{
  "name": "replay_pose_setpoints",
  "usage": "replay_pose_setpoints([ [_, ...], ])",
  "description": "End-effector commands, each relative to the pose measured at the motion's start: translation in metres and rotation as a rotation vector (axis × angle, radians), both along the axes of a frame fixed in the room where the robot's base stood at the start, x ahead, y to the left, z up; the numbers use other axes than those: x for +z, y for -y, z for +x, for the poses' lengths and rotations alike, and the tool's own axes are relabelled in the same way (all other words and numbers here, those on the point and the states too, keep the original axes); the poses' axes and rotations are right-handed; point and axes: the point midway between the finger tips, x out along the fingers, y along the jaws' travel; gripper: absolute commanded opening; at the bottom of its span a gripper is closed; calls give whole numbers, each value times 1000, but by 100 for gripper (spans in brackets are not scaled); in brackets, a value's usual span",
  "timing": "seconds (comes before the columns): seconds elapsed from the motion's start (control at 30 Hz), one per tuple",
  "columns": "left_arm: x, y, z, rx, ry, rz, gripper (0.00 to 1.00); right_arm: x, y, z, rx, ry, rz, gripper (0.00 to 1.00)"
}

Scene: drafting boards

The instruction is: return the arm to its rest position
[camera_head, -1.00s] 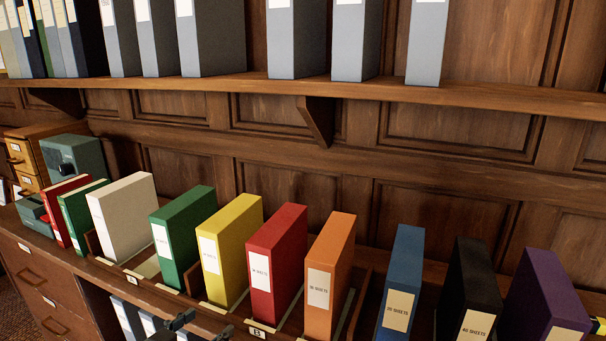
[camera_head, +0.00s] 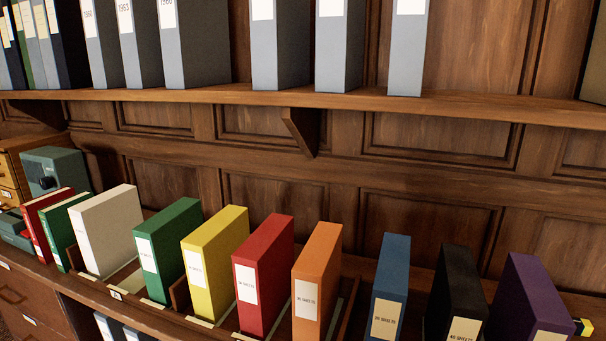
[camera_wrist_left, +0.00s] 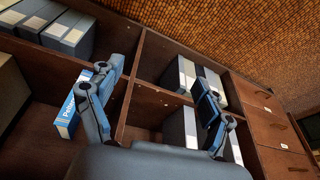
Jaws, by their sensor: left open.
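My left gripper (camera_wrist_left: 156,76) shows in the left wrist view with its two grey-blue fingers spread wide apart. It is open, and nothing is between the fingers. It is in front of a wooden cabinet with open compartments (camera_wrist_left: 143,92). A blue and white box (camera_wrist_left: 66,118) stands behind the left finger, partly covered by it. Grey binders (camera_wrist_left: 180,75) stand in compartments behind and beside the right finger. Neither gripper shows in the head view.
A row of binders stands on the counter, with white (camera_head: 106,230), green (camera_head: 168,250), yellow (camera_head: 215,265), red (camera_head: 264,275), orange (camera_head: 317,280), blue (camera_head: 391,285), black (camera_head: 457,290) and purple (camera_head: 532,298) ones. Grey binders (camera_head: 195,45) stand on the upper shelf (camera_head: 350,100).

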Motion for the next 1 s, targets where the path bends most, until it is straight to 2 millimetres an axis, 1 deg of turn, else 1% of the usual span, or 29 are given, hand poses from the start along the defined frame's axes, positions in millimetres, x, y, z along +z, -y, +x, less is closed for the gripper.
replay_pose_setpoints([
  [0.03, -17, 1, 0, -1, -11, 0, 79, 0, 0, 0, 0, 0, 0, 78],
  [0.07, -27, 1, 1, -2, -15, 0, 79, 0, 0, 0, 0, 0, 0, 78],
  [0.17, -64, 1, -1, -5, -32, 1, 79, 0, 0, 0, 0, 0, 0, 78],
  [0.27, -111, 1, -7, -9, -52, 2, 79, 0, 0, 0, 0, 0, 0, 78],
  [0.3, -132, 1, -12, -11, -61, 3, 79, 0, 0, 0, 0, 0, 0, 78],
  [0.33, -148, 0, -16, -12, -67, 4, 79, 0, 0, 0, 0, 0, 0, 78],
  [0.37, -163, -1, -21, -12, -74, 5, 79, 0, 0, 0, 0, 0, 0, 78],
  [0.4, -183, -2, -29, -14, -84, 6, 79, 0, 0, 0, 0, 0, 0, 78],
  [0.47, -210, -4, -42, -17, -95, 7, 79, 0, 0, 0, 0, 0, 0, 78],
  [0.5, -228, -5, -53, -19, -105, 8, 79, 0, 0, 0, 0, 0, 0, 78],
  [0.57, -253, -8, -70, -22, -118, 10, 79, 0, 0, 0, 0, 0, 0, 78],
  [0.6, -268, -10, -84, -24, -128, 11, 79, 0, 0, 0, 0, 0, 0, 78],
  [0.67, -289, -13, -103, -27, -140, 13, 79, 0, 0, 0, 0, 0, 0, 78],
  [0.7, -301, -16, -117, -29, -148, 14, 79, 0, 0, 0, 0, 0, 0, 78],
  [0.8, -324, -22, -149, -33, -165, 17, 79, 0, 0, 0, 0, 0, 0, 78],
  [0.9, -337, -27, -174, -36, -176, 19, 79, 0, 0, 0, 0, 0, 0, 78],
  [1.0, -343, -30, -189, -39, -182, 20, 79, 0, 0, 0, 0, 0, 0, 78],
])
